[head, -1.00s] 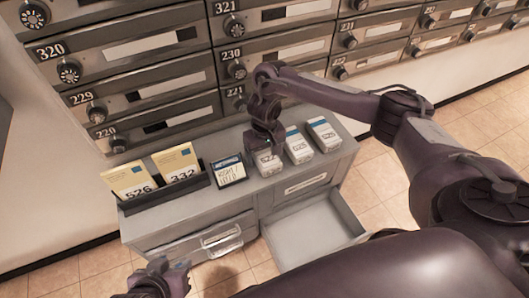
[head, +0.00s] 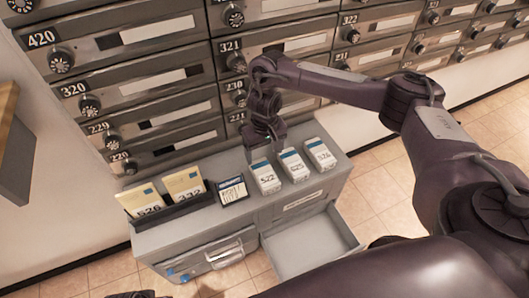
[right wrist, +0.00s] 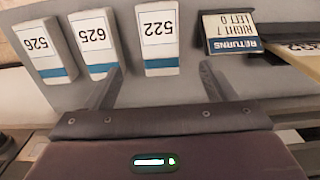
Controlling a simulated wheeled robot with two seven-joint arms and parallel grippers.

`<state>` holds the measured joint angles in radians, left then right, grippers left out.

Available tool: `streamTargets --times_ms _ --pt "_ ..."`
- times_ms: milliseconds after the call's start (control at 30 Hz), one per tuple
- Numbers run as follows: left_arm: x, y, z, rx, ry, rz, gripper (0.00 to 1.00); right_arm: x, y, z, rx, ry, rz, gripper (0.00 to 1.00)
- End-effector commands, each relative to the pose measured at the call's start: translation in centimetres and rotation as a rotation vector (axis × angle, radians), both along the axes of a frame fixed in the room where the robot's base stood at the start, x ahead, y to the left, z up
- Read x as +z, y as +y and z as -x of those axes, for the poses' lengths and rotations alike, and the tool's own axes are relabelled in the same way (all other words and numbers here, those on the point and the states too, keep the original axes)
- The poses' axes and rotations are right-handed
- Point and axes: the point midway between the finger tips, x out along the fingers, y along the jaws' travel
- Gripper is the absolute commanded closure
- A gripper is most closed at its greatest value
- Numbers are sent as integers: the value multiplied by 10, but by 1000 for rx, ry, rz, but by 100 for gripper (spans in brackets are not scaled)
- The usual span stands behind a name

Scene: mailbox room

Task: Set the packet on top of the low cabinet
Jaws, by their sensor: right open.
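My right gripper (head: 263,151) is open and empty, just behind packet 522 on the mailbox side. In the right wrist view, packet 522 (right wrist: 158,38) lies ahead of and between the two spread fingers, apart from them.
A dark tray (head: 172,214) with yellow envelopes (head: 184,185) and a returns card (head: 232,190) stand left of the packets. An open, empty drawer (head: 308,248) juts from the cabinet's right front. Mailboxes (head: 150,125) rise behind. A wooden-edged shelf (head: 14,150) is at far left.

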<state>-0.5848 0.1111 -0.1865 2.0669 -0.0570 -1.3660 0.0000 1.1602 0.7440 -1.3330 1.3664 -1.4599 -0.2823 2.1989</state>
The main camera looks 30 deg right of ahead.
Motion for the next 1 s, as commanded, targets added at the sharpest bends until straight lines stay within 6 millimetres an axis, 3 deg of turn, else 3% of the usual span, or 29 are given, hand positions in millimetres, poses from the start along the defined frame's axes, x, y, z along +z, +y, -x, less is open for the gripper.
streamTargets --times_ms 167,267,367,400,500,600,700,767,833,1000 --pt "-9 1 -1 5 0 0 64 1 9 2 31 -6 -12 22" --pt "-11 1 -1 6 0 0 64 -14 45 8 146 -40 -62 22" --pt "-11 1 -1 6 0 0 64 -32 111 23 336 -119 -158 22" --pt "-11 1 -1 6 -1 0 64 -36 141 31 413 -166 -205 22" --pt "-10 1 -1 5 -1 0 64 -33 211 50 568 -306 -313 22" --pt "-10 1 -1 5 -1 0 64 -15 263 66 651 -451 -389 22" --pt "-10 1 -1 5 0 0 64 6 291 76 668 -578 -421 22" --pt "-11 1 -1 5 0 0 64 13 294 78 646 -632 -413 22" --pt "-11 1 -1 5 0 0 64 11 286 78 600 -658 -378 22" --pt "-10 1 -1 5 0 0 64 -33 225 96 468 -564 -229 22"
